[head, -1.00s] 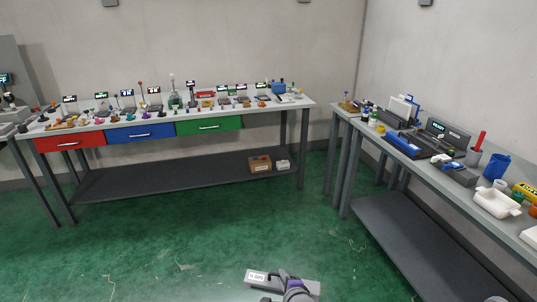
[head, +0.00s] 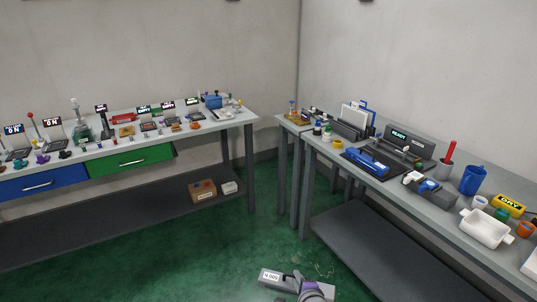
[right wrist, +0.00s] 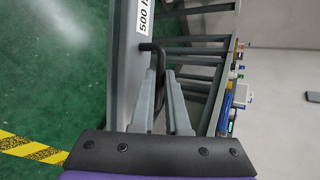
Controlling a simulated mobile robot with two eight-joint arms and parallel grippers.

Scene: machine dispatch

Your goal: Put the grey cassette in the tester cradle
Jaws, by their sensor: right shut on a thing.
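The grey cassette (head: 270,277), with a white label, is at the bottom of the head view. My right gripper (head: 298,282) is shut on it and holds it over the green floor, well short of the right bench. In the right wrist view, the fingers (right wrist: 163,92) close around the dark bent handle (right wrist: 158,62) of the cassette (right wrist: 122,75). A dark unit with a lit READY screen (head: 399,136) stands on the right bench. It looks like the tester, but its cradle is not clear. My left gripper is not in view.
The right bench (head: 415,205) carries a blue device (head: 367,162), a blue cup (head: 473,180), a white tray (head: 486,228) and a yellow box (head: 508,206). A bench with drawers (head: 130,161) stands at left. The floor between is clear.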

